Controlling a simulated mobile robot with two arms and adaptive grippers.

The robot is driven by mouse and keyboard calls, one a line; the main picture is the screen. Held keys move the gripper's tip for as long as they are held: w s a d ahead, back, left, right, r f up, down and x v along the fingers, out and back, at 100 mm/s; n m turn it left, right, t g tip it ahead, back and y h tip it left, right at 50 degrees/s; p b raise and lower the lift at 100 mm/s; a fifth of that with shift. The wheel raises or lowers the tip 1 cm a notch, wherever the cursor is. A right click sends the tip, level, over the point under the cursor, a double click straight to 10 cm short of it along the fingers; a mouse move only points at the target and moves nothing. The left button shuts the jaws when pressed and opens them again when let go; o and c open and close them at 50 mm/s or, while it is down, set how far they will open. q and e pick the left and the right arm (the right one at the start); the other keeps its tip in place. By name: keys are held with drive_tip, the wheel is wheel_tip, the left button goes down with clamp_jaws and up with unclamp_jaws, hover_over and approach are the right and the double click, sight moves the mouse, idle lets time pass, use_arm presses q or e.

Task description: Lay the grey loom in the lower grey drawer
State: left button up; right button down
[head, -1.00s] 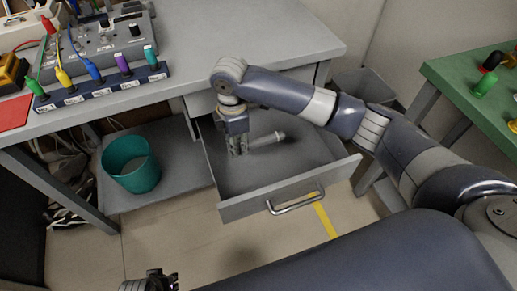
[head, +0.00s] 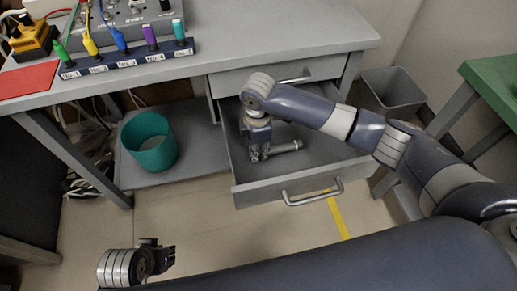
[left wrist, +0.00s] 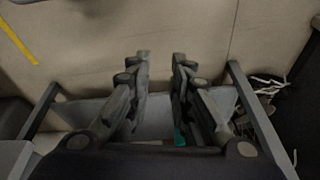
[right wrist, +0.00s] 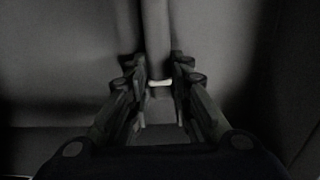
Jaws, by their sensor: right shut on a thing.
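The grey loom (head: 287,147) is a slim grey cylinder with a thicker end. It is inside the open lower grey drawer (head: 250,195), low over its floor; I cannot tell whether it touches the floor. My right gripper (head: 256,156) reaches down into the drawer and is shut on the loom's left end. In the right wrist view the loom (right wrist: 156,40) runs away from between the fingers (right wrist: 160,82), with a pale band at the fingertips. My left gripper (head: 168,256) is empty above the floor, its fingers apart in the left wrist view (left wrist: 160,62).
A closed upper drawer (head: 235,85) is under the grey desk (head: 220,55). A teal bin (head: 150,145) stands on the low shelf at left, and a grey bin (head: 392,92) is behind at right. A green table (head: 490,85) is at far right. The floor before the drawer is clear.

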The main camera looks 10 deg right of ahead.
drive_tip(key=shift+f, duration=0.1)
drive_tip(key=c, duration=1.4)
unclamp_jaws()
drive_tip(key=shift+c, duration=0.2)
use_arm(q)
drive_tip(key=shift+f, duration=0.15)
use_arm(e)
drive_tip(key=shift+r, duration=0.45)
use_arm(q)
wheel_tip(320, 180, down, 11)
drive_tip(key=p, duration=0.3)
drive_tip(key=shift+s+g, duration=0.3)
drive_tip(key=shift+s, duration=0.15)
use_arm(e)
wheel_tip(320, 180, up, 11)
drive_tip(key=shift+r, duration=0.2)
